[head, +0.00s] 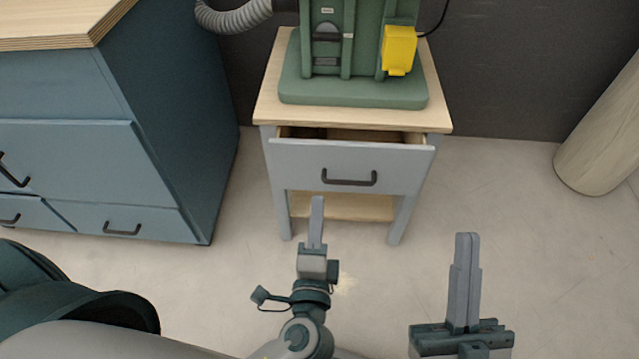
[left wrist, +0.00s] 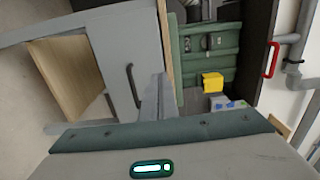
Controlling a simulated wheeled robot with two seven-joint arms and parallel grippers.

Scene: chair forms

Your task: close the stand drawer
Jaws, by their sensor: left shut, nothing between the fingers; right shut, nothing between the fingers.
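The stand (head: 266,112) is a small table with a light wood top, grey legs and a lower wooden shelf. Its grey drawer (head: 300,163) is pulled partly out, and a gap shows behind the drawer front. A dark bar handle (head: 349,179) is on the front; it also shows in the left wrist view (left wrist: 133,85). My left gripper (head: 317,205) is shut and empty, in front of the drawer and just below the handle in the head view. My right gripper (head: 467,240) is shut and empty, to the right and nearer to me.
A green machine (head: 352,93) with a yellow box (head: 399,50) stands on the stand. A blue cabinet (head: 178,110) with a wooden top is at the left. A round wooden post (head: 604,135) is at the right. The floor (head: 540,240) between is clear.

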